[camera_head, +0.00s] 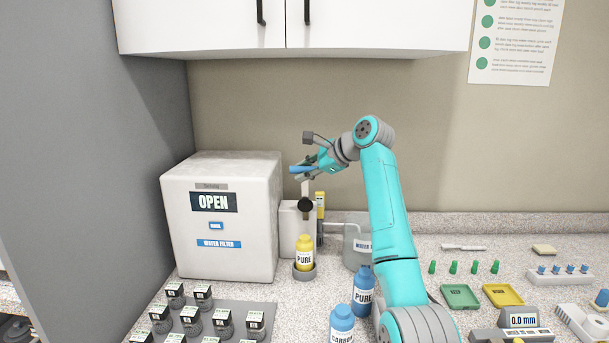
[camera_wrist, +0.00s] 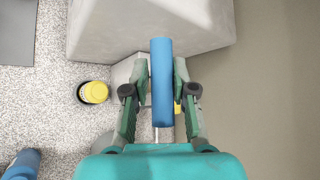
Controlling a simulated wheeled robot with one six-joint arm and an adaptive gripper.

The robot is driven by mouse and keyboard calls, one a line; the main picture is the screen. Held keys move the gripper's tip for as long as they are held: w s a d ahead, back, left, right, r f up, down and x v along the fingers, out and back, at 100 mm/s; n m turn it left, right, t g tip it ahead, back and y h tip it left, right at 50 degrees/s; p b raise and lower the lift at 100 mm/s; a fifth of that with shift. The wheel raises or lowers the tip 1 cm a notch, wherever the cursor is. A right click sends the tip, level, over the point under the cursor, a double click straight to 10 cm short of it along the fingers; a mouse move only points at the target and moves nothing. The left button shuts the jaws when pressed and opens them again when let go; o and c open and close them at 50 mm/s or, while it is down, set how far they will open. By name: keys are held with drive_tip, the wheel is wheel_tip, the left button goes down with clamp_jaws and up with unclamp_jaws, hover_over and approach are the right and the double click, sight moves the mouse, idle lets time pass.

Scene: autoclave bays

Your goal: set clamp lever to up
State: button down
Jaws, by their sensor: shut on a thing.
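A pale shaft (camera_head: 305,188) rises from a black pivot knob (camera_head: 305,205) towards the grip, so the lever appears to point upward. In the wrist view, my gripper (camera_wrist: 165,75) has a finger on each side of the blue grip (camera_wrist: 161,90), shut on it. The joint between grip and shaft is partly hidden by the fingers.
A white box labelled OPEN (camera_head: 221,225) stands left of the lever. A yellow PURE bottle (camera_head: 304,253) sits in a holder below it. Blue bottles (camera_head: 362,290) and several dark labelled jars (camera_head: 190,320) stand in front. White cabinets (camera_head: 210,25) hang above.

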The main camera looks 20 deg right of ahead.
drive_tip(key=shift+w+r, duration=0.1)
drive_tip(key=c, duration=1)
unclamp_jaws()
drive_tip(key=shift+d, duration=0.1)
drive_tip(key=v, duration=1.2)
